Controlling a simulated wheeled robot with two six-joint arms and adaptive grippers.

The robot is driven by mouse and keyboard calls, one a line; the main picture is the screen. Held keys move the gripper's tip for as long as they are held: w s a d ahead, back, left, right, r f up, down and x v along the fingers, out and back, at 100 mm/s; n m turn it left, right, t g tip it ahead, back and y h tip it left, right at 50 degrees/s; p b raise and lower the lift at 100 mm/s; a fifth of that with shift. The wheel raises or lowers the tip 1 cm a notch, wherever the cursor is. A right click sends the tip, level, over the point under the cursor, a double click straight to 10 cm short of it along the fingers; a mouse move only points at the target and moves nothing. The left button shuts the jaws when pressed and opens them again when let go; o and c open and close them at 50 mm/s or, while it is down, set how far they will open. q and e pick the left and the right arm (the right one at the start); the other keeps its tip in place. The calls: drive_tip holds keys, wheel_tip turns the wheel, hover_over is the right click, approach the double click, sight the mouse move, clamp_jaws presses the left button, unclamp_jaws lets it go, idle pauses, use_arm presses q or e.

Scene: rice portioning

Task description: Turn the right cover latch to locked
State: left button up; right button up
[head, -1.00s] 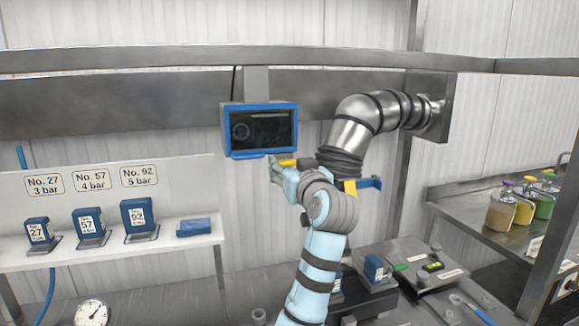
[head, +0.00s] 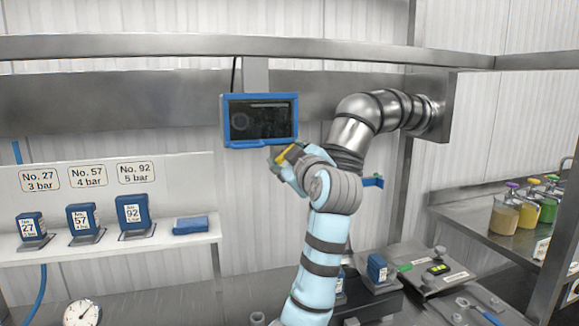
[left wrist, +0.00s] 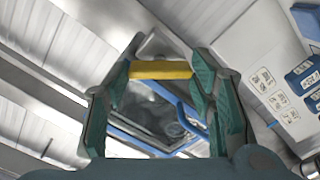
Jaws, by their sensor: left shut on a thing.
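My left gripper (head: 283,159) is in the middle of the head view, just below the blue-framed screen. It is shut on a yellow bar (head: 286,153), which looks like a latch handle and slants up to the right. In the left wrist view the yellow bar (left wrist: 160,70) lies across between the green-padded fingers of the gripper (left wrist: 160,88). What the bar is fixed to is hidden behind my gripper and arm. A blue bracket-like part (head: 372,182) sticks out right of my wrist. My right gripper is not in view.
The blue-framed screen (head: 260,120) hangs close above the gripper. A ribbed metal duct (head: 360,125) curves down behind my wrist. At the left a white shelf (head: 110,245) holds blue numbered blocks. Several jars (head: 505,215) stand on the right counter.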

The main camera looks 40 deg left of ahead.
use_arm(q)
drive_tip(key=shift+n+b, duration=2.1)
drive_tip(key=shift+n, duration=2.8)
drive_tip(key=o, duration=0.9)
drive_tip(key=v, duration=1.2)
drive_tip(key=shift+w, duration=0.1)
